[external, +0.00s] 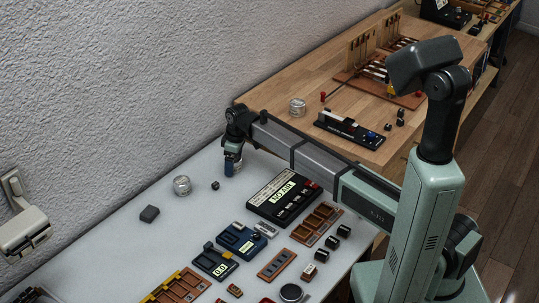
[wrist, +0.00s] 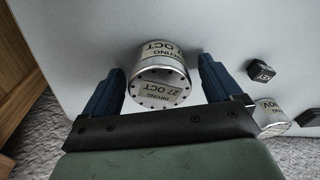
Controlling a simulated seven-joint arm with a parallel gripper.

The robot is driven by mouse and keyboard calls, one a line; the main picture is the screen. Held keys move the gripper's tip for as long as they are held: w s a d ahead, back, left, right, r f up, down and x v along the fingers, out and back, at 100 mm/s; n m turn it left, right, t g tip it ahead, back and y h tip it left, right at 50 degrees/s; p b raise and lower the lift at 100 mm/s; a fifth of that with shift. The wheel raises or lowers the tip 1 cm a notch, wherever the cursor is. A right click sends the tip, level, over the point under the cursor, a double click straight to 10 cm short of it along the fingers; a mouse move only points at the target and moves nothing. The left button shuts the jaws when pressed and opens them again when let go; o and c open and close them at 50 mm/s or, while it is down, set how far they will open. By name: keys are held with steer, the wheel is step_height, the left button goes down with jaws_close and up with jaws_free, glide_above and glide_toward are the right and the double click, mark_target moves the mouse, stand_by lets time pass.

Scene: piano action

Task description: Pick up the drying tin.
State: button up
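The drying tin (wrist: 160,72) is a round metal tin with a cream label reading "DRYING 27 OCT" and a ring of dark holes in its lid. In the wrist view it sits between the two blue fingers of my gripper (wrist: 160,85). The fingers are open, with a narrow gap on the right and a very slim one on the left. In the external view my gripper (external: 231,165) points down at the far edge of the pale table, and mostly hides the tin there.
A second metal tin (wrist: 271,116) with a label stands beside my gripper; it also shows in the external view (external: 182,185). A small black block (wrist: 260,71) is near. Another tin (external: 297,107) stands on the wooden bench. Trays and devices crowd the table's front.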

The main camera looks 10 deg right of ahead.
steer(key=c, duration=1.1)
steer(key=shift+r, duration=0.15)
steer(key=shift+c, duration=0.2)
